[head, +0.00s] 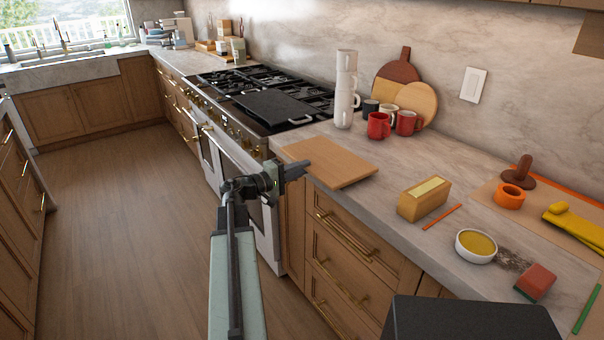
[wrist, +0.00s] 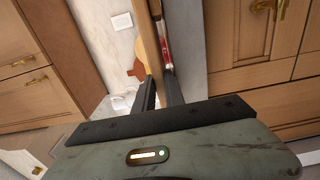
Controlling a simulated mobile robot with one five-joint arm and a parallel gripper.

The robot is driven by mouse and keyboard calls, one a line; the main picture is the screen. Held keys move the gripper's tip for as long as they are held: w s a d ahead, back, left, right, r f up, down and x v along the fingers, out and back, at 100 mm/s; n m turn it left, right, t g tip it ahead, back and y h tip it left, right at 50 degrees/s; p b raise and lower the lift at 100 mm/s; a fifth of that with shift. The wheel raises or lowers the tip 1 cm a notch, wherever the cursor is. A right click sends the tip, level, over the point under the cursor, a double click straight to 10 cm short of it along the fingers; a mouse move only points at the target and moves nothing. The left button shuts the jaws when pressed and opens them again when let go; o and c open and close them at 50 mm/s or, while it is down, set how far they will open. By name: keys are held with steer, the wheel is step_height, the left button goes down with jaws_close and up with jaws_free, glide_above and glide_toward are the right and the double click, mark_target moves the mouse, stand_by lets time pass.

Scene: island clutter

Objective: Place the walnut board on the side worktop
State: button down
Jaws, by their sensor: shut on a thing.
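The walnut board (head: 332,161) is a flat, light-brown wooden rectangle over the worktop just right of the stove. It lies about level, with its near edge by the counter's front edge. I cannot tell whether it rests on the stone or is slightly above it. My gripper (head: 298,168) is shut on the board's near left edge. In the wrist view the board (wrist: 147,40) shows nearly edge-on, running between my fingers (wrist: 160,92). The worktop (head: 385,185) is pale marbled stone.
The stove (head: 270,105) is left.

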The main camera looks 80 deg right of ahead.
steer(key=c, duration=1.8)
jaws_free()
steer(key=shift+f, duration=0.2)
steer(key=o, duration=0.4)
steer(key=shift+r, duration=0.1)
steer(key=v, duration=1.2)
steer(key=shift+r, duration=0.1)
